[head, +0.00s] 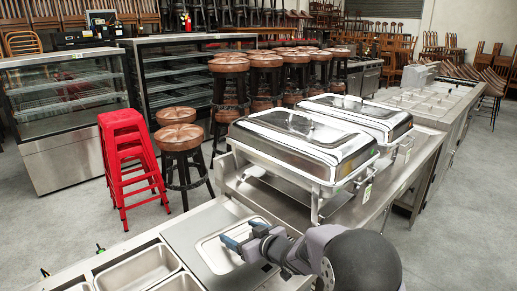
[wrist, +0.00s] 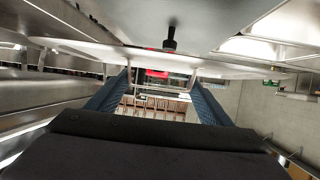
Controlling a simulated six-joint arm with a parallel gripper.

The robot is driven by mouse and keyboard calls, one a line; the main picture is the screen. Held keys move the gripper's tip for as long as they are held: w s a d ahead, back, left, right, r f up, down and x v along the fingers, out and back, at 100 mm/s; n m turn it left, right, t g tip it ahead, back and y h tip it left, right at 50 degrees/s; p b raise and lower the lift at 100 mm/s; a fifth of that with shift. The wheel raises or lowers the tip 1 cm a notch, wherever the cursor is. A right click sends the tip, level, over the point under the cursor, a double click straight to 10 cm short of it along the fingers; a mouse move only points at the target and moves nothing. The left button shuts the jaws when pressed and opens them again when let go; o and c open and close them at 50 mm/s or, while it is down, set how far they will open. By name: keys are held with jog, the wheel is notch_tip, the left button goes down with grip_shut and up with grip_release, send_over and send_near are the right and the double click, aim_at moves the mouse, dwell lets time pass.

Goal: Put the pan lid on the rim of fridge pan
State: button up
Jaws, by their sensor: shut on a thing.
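My gripper (head: 232,243) is shut on the pan lid (wrist: 90,50), a thin pale steel sheet spanning the wrist view beyond the two blue fingers. A small dark knob (wrist: 170,40) shows near its middle. In the head view, a rounded steel panel (head: 212,254) shows under and beside the fingertips; I cannot tell whether it is the lid or part of the counter. Open rectangular steel pans (head: 138,270) sit in the counter to the left. I cannot tell which is the fridge pan. The exact grip contact is hidden.
Two chafing dishes (head: 303,150) stand on the steel table (head: 250,192) behind my gripper. Red stacked stools (head: 128,160) and round brown stools (head: 180,138) stand on the floor beyond. Glass display cases (head: 68,95) are at the back left. The air above the pans looks clear.

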jog(key=s+d+f+m+t+h+p, duration=0.1)
jog(key=s+d+f, duration=0.15)
jog(key=d, duration=0.65)
jog(key=s+d+f+m+h, duration=0.1)
jog(key=s+d, duration=0.2)
jog(key=d, duration=0.7)
jog(key=s+d+f+m+t+h+p, duration=0.1)
jog(key=s+d+f, duration=0.15)
jog(key=d, duration=0.65)
jog(key=s+f+b, duration=0.1)
jog(key=s+f, duration=0.3)
jog(key=s, duration=0.3)
jog(key=s+d+f+n+y+b, duration=0.1)
jog(key=s+f, duration=0.3)
jog(key=s, duration=0.3)
jog(key=shift+f+g, duration=0.15)
jog(key=shift+g, duration=0.15)
